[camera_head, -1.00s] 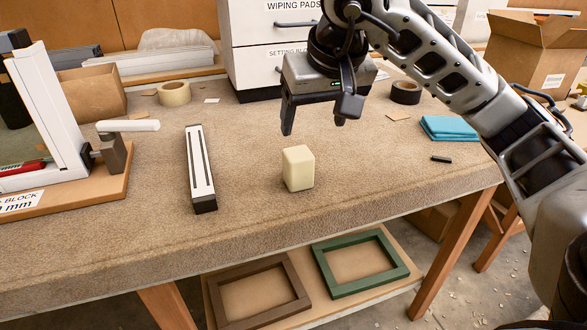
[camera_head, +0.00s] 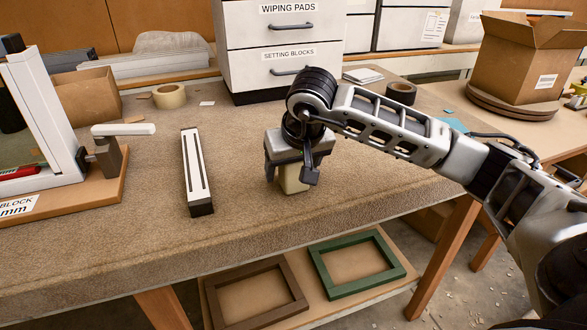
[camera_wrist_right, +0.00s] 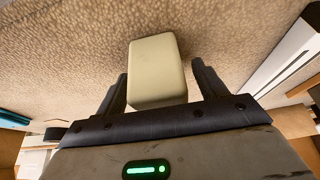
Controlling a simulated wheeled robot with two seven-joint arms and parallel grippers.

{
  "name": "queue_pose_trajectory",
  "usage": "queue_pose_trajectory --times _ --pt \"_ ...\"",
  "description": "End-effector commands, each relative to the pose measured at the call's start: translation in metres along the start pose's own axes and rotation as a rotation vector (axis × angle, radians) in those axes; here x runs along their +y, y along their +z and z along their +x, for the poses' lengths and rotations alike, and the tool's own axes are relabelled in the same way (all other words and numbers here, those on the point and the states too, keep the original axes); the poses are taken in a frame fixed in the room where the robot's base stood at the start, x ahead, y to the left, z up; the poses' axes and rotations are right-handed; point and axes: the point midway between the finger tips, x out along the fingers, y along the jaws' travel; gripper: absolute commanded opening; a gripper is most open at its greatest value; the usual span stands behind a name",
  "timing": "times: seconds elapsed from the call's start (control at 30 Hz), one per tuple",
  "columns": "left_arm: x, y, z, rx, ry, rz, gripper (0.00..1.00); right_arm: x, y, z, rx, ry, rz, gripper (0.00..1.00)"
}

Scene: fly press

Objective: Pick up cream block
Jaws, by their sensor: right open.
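The cream block (camera_head: 292,181) stands on the brown carpeted bench top (camera_head: 240,215). In the head view its upper part is hidden behind my right gripper (camera_head: 291,178), which points down over it. In the right wrist view the cream block (camera_wrist_right: 156,70) sits between the two dark fingers of the right gripper (camera_wrist_right: 160,88). A gap shows between the block and the right-hand finger, so the jaws are open around it. My left gripper is not in view.
A white and dark bar (camera_head: 197,172) lies left of the block. A press with a white handle (camera_head: 123,130) stands further left. A tape roll (camera_head: 169,97) and drawers (camera_head: 283,66) are behind. Brown and green frames (camera_head: 357,264) lie on the shelf below.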

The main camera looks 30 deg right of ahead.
Motion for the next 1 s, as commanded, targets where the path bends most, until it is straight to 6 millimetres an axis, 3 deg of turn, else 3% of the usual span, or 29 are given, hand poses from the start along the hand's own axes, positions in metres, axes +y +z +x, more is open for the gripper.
queue_pose_trajectory --times 0.27,0.47,0.5,0.83,1.0 --pt "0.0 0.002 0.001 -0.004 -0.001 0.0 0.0 0.0 0.0 0.005 0.0 -0.001 -0.001 0.71" --pt "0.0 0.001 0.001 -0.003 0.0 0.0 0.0 0.0 0.0 0.005 0.0 -0.001 -0.001 0.21" --pt "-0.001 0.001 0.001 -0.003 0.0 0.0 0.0 0.0 0.0 0.005 0.0 -0.001 -0.001 0.17" --pt "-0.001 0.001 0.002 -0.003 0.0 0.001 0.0 0.0 -0.002 0.002 0.003 -0.001 0.0 0.17" --pt "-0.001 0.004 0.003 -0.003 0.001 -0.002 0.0 0.0 -0.009 -0.013 0.008 -0.002 0.001 0.17"
